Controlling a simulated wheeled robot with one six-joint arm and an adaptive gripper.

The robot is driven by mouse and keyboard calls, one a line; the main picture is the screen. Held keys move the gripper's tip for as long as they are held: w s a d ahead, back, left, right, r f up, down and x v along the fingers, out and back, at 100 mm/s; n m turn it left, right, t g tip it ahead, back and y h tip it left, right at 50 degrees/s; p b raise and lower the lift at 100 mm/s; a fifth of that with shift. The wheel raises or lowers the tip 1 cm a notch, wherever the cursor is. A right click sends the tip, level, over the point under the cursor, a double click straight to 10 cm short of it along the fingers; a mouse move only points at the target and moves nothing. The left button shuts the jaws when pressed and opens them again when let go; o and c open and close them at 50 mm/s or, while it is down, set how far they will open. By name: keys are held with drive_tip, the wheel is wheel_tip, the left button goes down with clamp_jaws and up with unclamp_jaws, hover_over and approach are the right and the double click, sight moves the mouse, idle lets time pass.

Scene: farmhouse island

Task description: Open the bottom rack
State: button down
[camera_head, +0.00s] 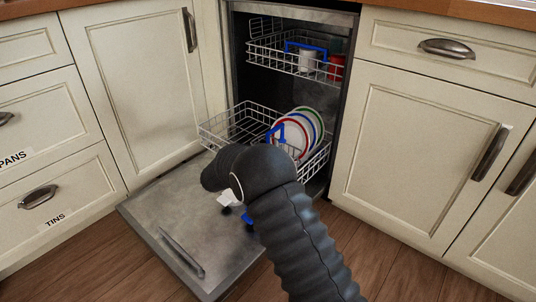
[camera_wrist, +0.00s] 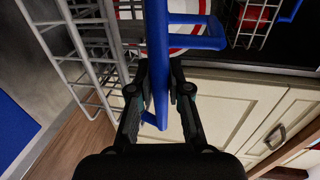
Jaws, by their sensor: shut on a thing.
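The bottom rack (camera_head: 231,124) is a white wire basket, drawn partly out of the dishwasher over its lowered door. Several plates with coloured rims (camera_head: 297,134) stand in it. A blue handle (camera_head: 275,130) shows at its front, partly hidden by my arm. In the wrist view, my gripper (camera_wrist: 158,75) is shut on the blue handle (camera_wrist: 157,30), with one finger on each side of the bar. Wires of a rack (camera_wrist: 88,45) show to the left. In the head view, my arm hides the gripper's fingers.
The upper rack (camera_head: 282,57) is inside, with a blue handle, a white cup (camera_head: 307,61) and a red cup (camera_head: 336,66). The open door (camera_head: 180,225) lies low in front. Cream cabinets stand on both sides. Wooden floor (camera_head: 370,255) is clear at the right.

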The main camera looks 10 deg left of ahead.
drive_tip(key=shift+a, duration=0.35)
drive_tip(key=c, duration=1.4)
unclamp_jaws()
drive_tip(key=shift+s+a, duration=0.1)
drive_tip(key=shift+a, duration=0.05)
drive_tip(key=shift+o, duration=0.2)
drive_tip(key=shift+d, duration=0.3)
drive_tip(key=v, duration=1.2)
drive_tip(key=shift+a, duration=0.1)
